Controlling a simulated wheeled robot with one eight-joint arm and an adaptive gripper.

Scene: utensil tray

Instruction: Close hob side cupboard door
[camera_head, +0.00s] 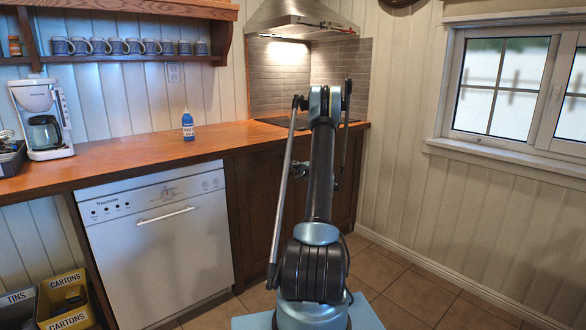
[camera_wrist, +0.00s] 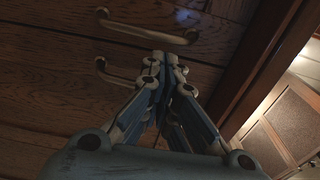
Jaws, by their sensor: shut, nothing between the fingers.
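The dark wooden cupboards (camera_head: 258,200) under the hob run to the right of the dishwasher in the head view. My arm stands in front of them and hides much of their fronts, so I cannot tell there how far any door is open. In the wrist view, my gripper (camera_wrist: 168,62) is shut and empty, close to a dark wood front with two metal bar handles; the upper handle (camera_wrist: 148,28) is just beyond the fingertips. A panelled surface (camera_wrist: 300,118) shows at the right; I cannot tell whether it is the hob side door.
The hob (camera_head: 300,123) is set in the wooden counter (camera_head: 130,152). A white dishwasher (camera_head: 160,250) stands left of the cupboards. A blue bottle (camera_head: 188,126) and a coffee maker (camera_head: 42,118) stand on the counter. Tiled floor (camera_head: 405,285) is clear at the right.

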